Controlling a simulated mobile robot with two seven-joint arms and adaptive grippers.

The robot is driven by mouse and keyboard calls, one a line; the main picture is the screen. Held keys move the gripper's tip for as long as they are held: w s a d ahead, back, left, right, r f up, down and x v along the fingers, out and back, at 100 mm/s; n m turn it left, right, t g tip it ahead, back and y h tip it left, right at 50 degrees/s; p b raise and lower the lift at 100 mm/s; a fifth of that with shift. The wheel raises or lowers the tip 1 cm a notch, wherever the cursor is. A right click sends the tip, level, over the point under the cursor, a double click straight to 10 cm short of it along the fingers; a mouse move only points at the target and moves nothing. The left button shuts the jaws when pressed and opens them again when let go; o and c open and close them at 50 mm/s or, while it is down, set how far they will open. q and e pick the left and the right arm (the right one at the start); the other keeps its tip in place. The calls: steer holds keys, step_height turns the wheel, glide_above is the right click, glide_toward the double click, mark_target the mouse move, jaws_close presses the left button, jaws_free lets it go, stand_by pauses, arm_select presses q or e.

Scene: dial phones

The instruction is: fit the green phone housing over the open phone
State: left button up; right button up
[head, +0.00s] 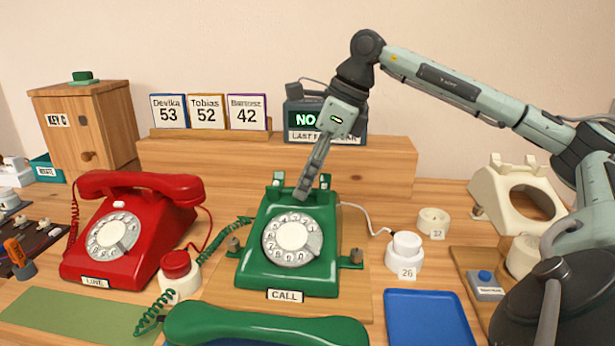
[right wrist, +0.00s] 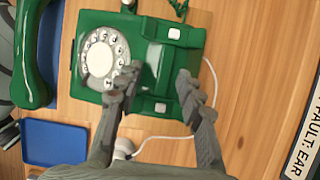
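The green phone housing (head: 312,272) sits upright on a wooden board, over the open phone, whose inside is hidden. A white dial (head: 292,238) shows in its front, above a CALL label. The housing also fills the middle of the right wrist view (right wrist: 155,70). My right gripper (head: 308,185) points down at the cradle on top of the housing. In the right wrist view its fingers (right wrist: 156,82) are apart, one near the dial and one near the cradle's rear. I cannot tell whether they touch the housing. My left gripper is not in view.
A red phone (head: 125,230) stands left and a cream housing (head: 490,200) right. A green handset (head: 265,328) lies in front. A blue tray (head: 428,318) is empty. A wooden shelf (head: 270,163) stands behind.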

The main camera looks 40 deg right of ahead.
steer(key=v, duration=1.2)
stand_by(0.6)
